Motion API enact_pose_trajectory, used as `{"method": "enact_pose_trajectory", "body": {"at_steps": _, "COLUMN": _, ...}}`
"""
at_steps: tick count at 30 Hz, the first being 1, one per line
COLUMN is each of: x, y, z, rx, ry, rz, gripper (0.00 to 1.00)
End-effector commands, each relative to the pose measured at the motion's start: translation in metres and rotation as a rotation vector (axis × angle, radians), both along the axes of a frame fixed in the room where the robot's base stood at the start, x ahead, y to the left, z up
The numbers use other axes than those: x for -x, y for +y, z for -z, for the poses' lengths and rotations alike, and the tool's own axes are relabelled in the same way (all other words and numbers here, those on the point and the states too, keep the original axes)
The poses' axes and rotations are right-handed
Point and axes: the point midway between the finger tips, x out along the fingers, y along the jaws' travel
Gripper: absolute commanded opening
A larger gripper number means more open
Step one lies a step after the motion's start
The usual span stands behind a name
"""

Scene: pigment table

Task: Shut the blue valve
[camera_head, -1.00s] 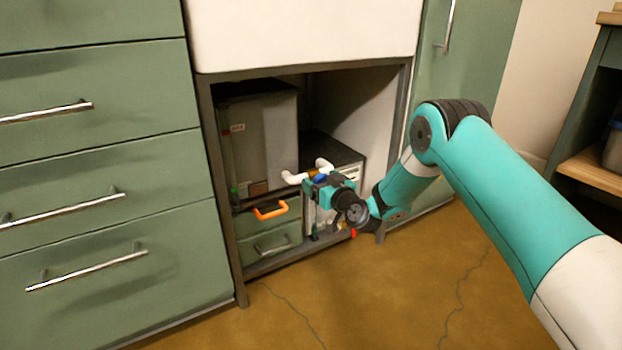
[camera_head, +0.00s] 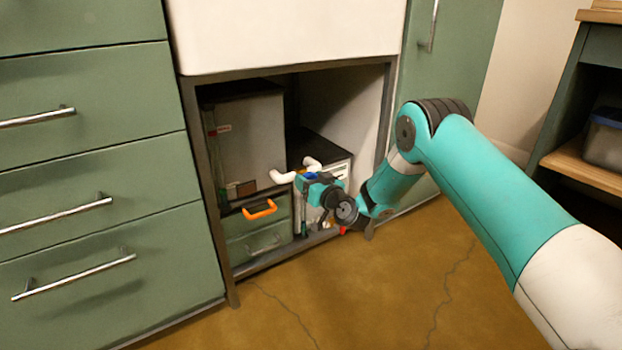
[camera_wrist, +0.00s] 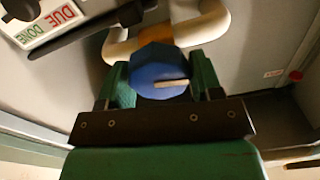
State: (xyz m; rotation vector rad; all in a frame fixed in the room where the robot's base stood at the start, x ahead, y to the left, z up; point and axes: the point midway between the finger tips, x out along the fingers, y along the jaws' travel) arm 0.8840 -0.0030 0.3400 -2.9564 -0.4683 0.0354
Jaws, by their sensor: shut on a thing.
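The blue valve (camera_wrist: 158,70) is a faceted blue knob with a pale bar marked on its face, lying roughly level across the wrist view. It sits on a white bent pipe (camera_wrist: 205,30) with a brass-coloured middle. My gripper (camera_wrist: 160,85) has one green finger on each side of the knob and is shut on it. In the head view, my gripper (camera_head: 318,187) reaches into the open bay under the white basin, and only a small blue patch of the valve (camera_head: 310,175) shows. The white pipe (camera_head: 283,177) shows beside it.
Metal frame posts (camera_head: 209,190) edge the bay on both sides. The floor in front is clear.

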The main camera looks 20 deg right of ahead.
Motion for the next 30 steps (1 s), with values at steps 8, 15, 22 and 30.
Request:
{"method": "enact_pose_trajectory", "body": {"at_steps": 8, "x": -0.0008, "y": -0.0026, "z": -0.0031, "rx": -0.232, "ry": 0.074, "rz": 0.003, "gripper": 0.36}}
{"method": "enact_pose_trajectory", "body": {"at_steps": 15, "x": -0.0011, "y": -0.0038, "z": -0.0024, "rx": -0.448, "ry": 0.144, "rz": 0.003, "gripper": 0.36}}
{"method": "enact_pose_trajectory", "body": {"at_steps": 22, "x": -0.0015, "y": -0.0049, "z": -0.0017, "rx": -0.657, "ry": 0.212, "rz": 0.002, "gripper": 0.36}}
{"method": "enact_pose_trajectory", "body": {"at_steps": 30, "x": -0.0017, "y": -0.0059, "z": 0.0004, "rx": -0.900, "ry": 0.290, "rz": 0.004, "gripper": 0.36}}
